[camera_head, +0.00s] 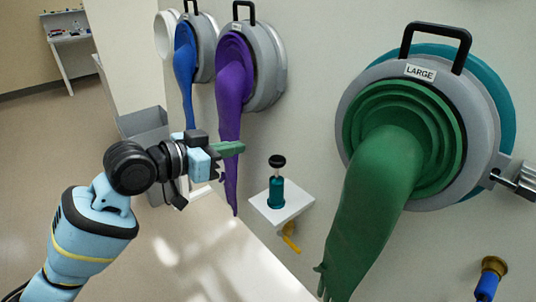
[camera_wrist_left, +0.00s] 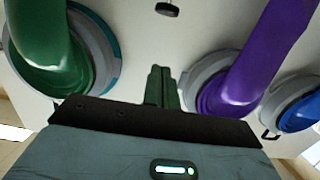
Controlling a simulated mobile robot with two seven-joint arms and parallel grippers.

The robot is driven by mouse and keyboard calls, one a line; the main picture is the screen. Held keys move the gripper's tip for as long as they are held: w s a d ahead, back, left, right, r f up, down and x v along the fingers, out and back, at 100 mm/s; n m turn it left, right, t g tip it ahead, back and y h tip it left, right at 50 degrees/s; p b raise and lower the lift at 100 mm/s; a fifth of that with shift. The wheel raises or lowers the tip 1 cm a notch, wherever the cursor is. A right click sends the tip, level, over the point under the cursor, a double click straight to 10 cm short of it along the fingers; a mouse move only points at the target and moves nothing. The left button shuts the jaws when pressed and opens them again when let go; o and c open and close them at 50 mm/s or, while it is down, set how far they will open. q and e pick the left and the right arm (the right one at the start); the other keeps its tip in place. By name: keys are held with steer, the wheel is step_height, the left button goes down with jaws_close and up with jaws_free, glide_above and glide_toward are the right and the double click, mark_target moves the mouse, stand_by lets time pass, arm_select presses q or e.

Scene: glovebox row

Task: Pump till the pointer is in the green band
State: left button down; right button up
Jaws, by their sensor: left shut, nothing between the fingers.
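A small hand pump (camera_head: 276,190) with a teal body and a round black knob (camera_head: 277,161) stands upright on a white wall shelf (camera_head: 262,208). The knob is up, with a short rod showing below it. My left gripper (camera_head: 241,148) is shut and empty, left of the knob and apart from it. In the left wrist view its closed green fingers (camera_wrist_left: 161,72) point toward the wall, and a dark round piece, which looks like the knob (camera_wrist_left: 167,9), shows at the top edge. No gauge, pointer or green band is visible. My right gripper is out of view.
A large green glove (camera_head: 375,210) hangs from the port labelled LARGE, right of the pump. A purple glove (camera_head: 233,85) hangs close behind my left gripper, and a blue glove (camera_head: 185,65) farther left. A yellow hose (camera_head: 290,240) hangs under the shelf. A brass-and-blue fitting (camera_head: 489,279) is lower right.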

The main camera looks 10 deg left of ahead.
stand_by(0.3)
arm_select(q)
glide_above(277, 161)
steer(key=s+a, duration=0.1)
steer(key=a, duration=0.1)
step_height(277, 161, down, 2)
steer(key=shift+f, duration=2.15)
